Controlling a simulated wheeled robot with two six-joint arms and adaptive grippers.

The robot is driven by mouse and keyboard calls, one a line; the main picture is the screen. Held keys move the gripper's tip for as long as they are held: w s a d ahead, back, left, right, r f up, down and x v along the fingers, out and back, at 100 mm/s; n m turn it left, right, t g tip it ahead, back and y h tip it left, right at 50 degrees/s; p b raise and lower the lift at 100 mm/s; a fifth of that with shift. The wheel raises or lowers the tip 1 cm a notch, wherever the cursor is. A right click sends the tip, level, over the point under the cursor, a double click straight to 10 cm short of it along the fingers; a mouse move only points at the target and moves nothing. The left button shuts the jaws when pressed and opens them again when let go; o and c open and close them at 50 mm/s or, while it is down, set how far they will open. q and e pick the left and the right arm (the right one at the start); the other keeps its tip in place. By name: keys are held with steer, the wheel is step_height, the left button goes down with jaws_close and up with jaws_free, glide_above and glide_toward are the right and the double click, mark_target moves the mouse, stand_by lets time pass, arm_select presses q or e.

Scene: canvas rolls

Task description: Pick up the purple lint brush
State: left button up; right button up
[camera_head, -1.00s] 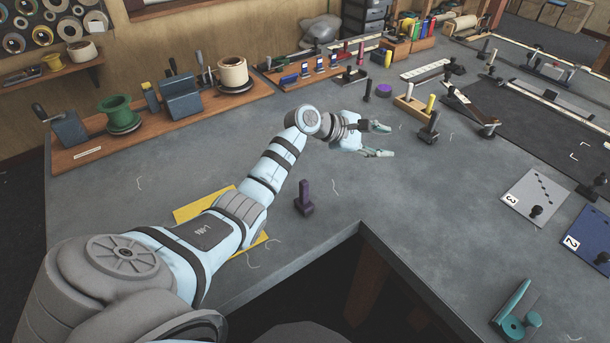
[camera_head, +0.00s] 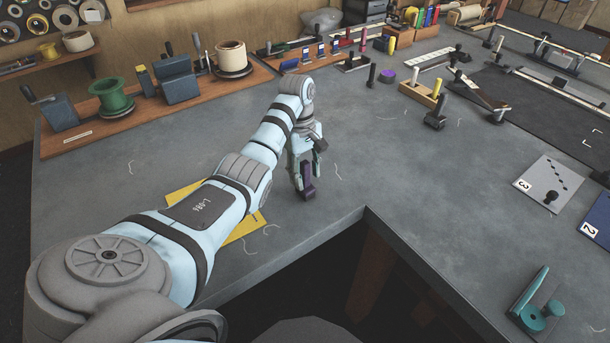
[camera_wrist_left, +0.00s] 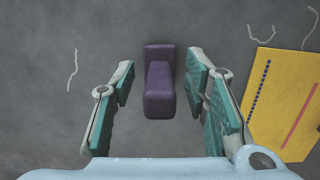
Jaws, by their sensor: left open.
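The purple lint brush (camera_head: 306,181) stands on the grey table near its front corner, partly hidden by my left gripper in the head view. In the left wrist view the brush (camera_wrist_left: 160,85) lies between the two teal finger pads, seen from above. My left gripper (camera_head: 304,176) points down over the brush. Its fingers (camera_wrist_left: 162,95) are open, with a gap on each side of the brush. My right gripper is not in view.
A yellow sheet (camera_head: 240,228) lies left of the brush, partly under my left arm; it also shows in the left wrist view (camera_wrist_left: 275,110). Thread scraps lie around. A teal tool (camera_head: 535,315) stands at the right. The table (camera_head: 400,180) right of the brush is clear.

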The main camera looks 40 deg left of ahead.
arm_select(q)
steer(key=shift+d+f, duration=0.1)
steer(key=shift+f, duration=0.2)
jaws_close()
steer(key=shift+r, duration=0.1)
steer(key=shift+r, duration=1.25)
step_height(320, 180, up, 8)
steer(key=p, duration=0.7)
steer(key=shift+f+p, duration=0.1)
steer(key=shift+p, duration=0.2)
steer(key=shift+f, duration=0.25)
